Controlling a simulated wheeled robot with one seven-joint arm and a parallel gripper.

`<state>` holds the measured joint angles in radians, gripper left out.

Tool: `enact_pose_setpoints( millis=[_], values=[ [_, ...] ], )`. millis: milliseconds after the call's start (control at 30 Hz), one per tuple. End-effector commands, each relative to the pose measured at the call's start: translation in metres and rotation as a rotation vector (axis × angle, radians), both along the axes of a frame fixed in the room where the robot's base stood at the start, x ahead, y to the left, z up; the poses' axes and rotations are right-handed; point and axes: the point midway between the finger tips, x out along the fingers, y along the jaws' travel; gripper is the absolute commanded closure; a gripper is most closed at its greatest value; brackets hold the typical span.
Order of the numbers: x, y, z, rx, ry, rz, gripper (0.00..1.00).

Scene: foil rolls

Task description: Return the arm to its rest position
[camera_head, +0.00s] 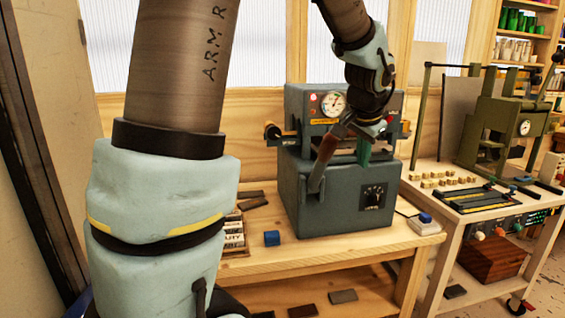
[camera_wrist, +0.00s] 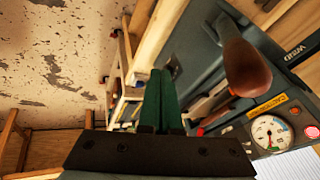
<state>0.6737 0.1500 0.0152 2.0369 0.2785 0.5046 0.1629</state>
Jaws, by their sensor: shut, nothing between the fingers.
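My gripper (camera_head: 363,156) hangs from my raised arm in front of the grey foil machine (camera_head: 330,198). Its two green fingers point down and are shut with nothing between them. In the wrist view the fingers of my gripper (camera_wrist: 163,98) lie side by side. The machine's brown-handled lever (camera_head: 326,150) stands just left of the fingers in the head view; in the wrist view its handle (camera_wrist: 246,65) is to their right. I cannot tell the exact gap between lever and gripper. My arm's upper links fill the left of the head view.
The machine stands on a wooden bench (camera_head: 270,265) with a blue block (camera_head: 272,238) and a white block with a blue top (camera_head: 424,223). At right, a second table holds a green press (camera_head: 500,130). The floor shows in the wrist view (camera_wrist: 60,60).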

Motion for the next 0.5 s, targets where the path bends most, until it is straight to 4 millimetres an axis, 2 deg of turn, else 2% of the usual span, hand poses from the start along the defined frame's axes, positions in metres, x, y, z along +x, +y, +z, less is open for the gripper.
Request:
enact_pose_setpoints(
  millis=[33,167,267,400,500],
  values=[
    [0.000,0.017,-0.007,-0.002,0.020,0.043,1.00],
    [-0.006,0.063,-0.028,-0.015,0.080,0.166,1.00],
    [-0.018,0.108,-0.048,-0.031,0.141,0.301,1.00],
    [-0.054,0.184,-0.083,-0.068,0.248,0.556,1.00],
    [-0.085,0.223,-0.102,-0.096,0.312,0.718,1.00]
  ],
)
